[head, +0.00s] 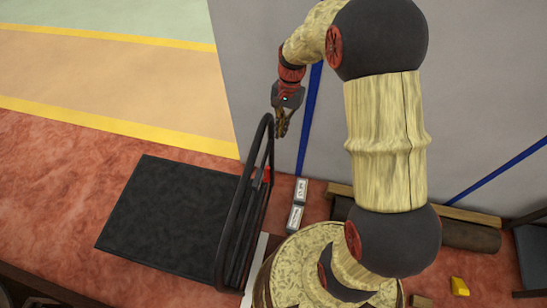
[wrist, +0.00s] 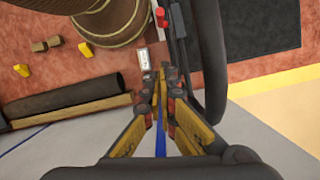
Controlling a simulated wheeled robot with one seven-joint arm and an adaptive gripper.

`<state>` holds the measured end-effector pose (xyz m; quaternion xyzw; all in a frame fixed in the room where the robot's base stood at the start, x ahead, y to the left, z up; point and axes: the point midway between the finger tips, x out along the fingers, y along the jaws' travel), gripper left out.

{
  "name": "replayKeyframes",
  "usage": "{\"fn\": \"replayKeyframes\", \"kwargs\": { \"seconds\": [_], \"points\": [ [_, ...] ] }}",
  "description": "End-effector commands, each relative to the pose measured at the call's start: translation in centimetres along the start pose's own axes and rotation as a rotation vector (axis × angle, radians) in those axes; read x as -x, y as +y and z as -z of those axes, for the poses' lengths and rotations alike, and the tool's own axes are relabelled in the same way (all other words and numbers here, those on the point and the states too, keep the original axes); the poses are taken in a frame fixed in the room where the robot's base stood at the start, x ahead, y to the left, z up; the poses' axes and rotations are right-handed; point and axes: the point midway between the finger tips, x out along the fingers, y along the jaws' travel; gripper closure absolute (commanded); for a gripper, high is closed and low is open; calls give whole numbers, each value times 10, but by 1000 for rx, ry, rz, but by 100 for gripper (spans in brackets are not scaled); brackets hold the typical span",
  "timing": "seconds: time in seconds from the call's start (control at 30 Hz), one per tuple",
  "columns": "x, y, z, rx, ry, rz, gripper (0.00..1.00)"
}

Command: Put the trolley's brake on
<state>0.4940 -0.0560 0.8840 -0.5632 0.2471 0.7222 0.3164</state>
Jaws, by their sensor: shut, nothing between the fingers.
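The trolley (head: 170,215) has a flat black deck, with a black tube handle (head: 243,205) standing at its right end. A small red part (head: 267,173) shows by the handle; it also shows in the wrist view (wrist: 160,17), near the top. I cannot tell from its shape whether it is the brake or how it is set. My gripper (head: 281,131) is shut and empty, high beside the top of the handle, apart from the red part. In the wrist view my gripper (wrist: 161,75) points down, with the handle tube (wrist: 212,60) close on its right.
Two small grey boxes with white labels (head: 300,190) (head: 296,217) stand right of the handle. A dark roll (head: 465,236) and wooden boards lie along the wall, with a yellow block (head: 459,286) nearby. Open floor (head: 60,165) lies left of the trolley.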

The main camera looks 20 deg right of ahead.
Motion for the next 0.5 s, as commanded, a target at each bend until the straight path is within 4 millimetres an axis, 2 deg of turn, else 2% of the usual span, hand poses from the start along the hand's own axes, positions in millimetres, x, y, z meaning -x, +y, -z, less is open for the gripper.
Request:
{"fn": "replayKeyframes", "kwargs": {
  "seconds": [0.33,0.5],
  "points": [
    [-4,0,0,1,0,-1,100],
    [-24,0,0,1,-1,-1,100]
  ]
}}
